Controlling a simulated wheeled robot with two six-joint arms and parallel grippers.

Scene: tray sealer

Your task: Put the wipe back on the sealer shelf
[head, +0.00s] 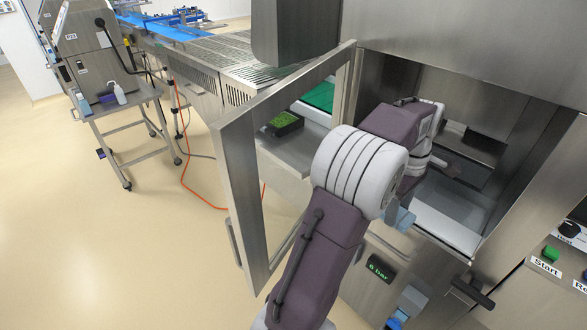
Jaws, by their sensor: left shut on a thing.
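My left arm rises from the bottom middle and bends into the open bay of the steel sealer (455,225). Its wrist is inside the bay opening. My left gripper (404,204) is low at the bay's front edge, mostly hidden behind my own arm, and is shut. A small light blue piece below the wrist, which looks like the wipe (401,216), shows there. The fingers' grip on it cannot be seen clearly. My right gripper is not in view.
The sealer's steel-framed door (240,185) stands open left of my arm. A black tray with green contents (285,123) sits behind it. A blue object (409,301) is on the lower front near the pressure display (380,269). The floor at left is largely clear.

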